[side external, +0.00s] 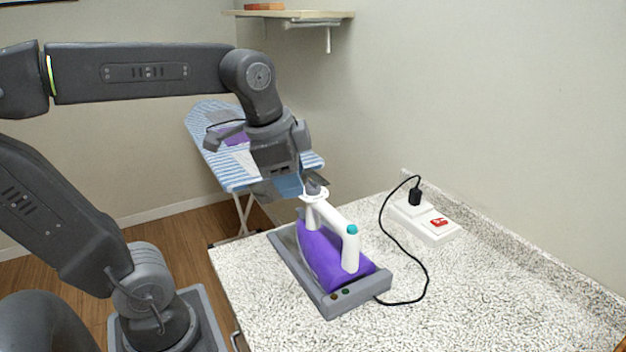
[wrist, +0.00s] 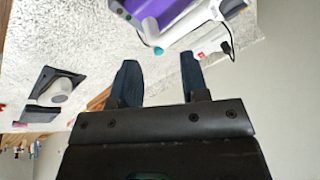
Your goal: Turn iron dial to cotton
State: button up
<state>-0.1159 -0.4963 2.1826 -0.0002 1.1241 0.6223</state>
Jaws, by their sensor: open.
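The iron has a purple body (side external: 318,252) and a white handle (side external: 332,218) with a teal button (side external: 352,230). It rests on a grey base (side external: 290,262) on the speckled counter. A white disc (side external: 311,195), which looks like the dial, sits at the far end of the handle; its markings are too small to read. My gripper (side external: 292,188) is open and empty, just above and beside that end; contact cannot be told. In the wrist view, my gripper (wrist: 158,60) has its fingers apart, with the iron's purple body (wrist: 158,12) beyond them. I cannot make out the dial there.
A black cord (side external: 402,250) loops from the base to a white power strip (side external: 443,233) with a red switch. A striped ironing board (side external: 210,120) stands behind my gripper. A wall shelf (side external: 310,15) is above. In the wrist view, a dark holder (wrist: 42,84) lies on the left.

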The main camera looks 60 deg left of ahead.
aim_at(313, 181)
jog(key=o, duration=0.3)
jog(key=w+a+r+m, duration=0.1)
jog(key=w+a+r+m+g, duration=0.1)
jog(key=w+a+m, duration=0.1)
jog(key=w+m, duration=0.1)
jog(key=shift+r, duration=0.4)
jog(key=w+a+r+m, duration=0.1)
jog(key=a+m, duration=0.1)
jog(key=w+a+m+g, duration=0.1)
jog(key=w+m, duration=0.1)
jog(key=w+a+r+m+g, duration=0.1)
jog(key=w+a+m, duration=0.1)
jog(key=m, duration=0.1)
jog(key=shift+a+r, duration=0.3)
jog(key=shift+a, duration=0.05)
jog(key=shift+m+g, duration=0.4)
jog(key=shift+m, duration=0.2)
jog(key=f, duration=0.9)
jog(key=a+f, duration=0.1)
jog(key=f, duration=0.3)
jog(key=shift+w+f, duration=0.25)
jog(key=shift+w, duration=0.1)
jog(key=c, duration=0.9)
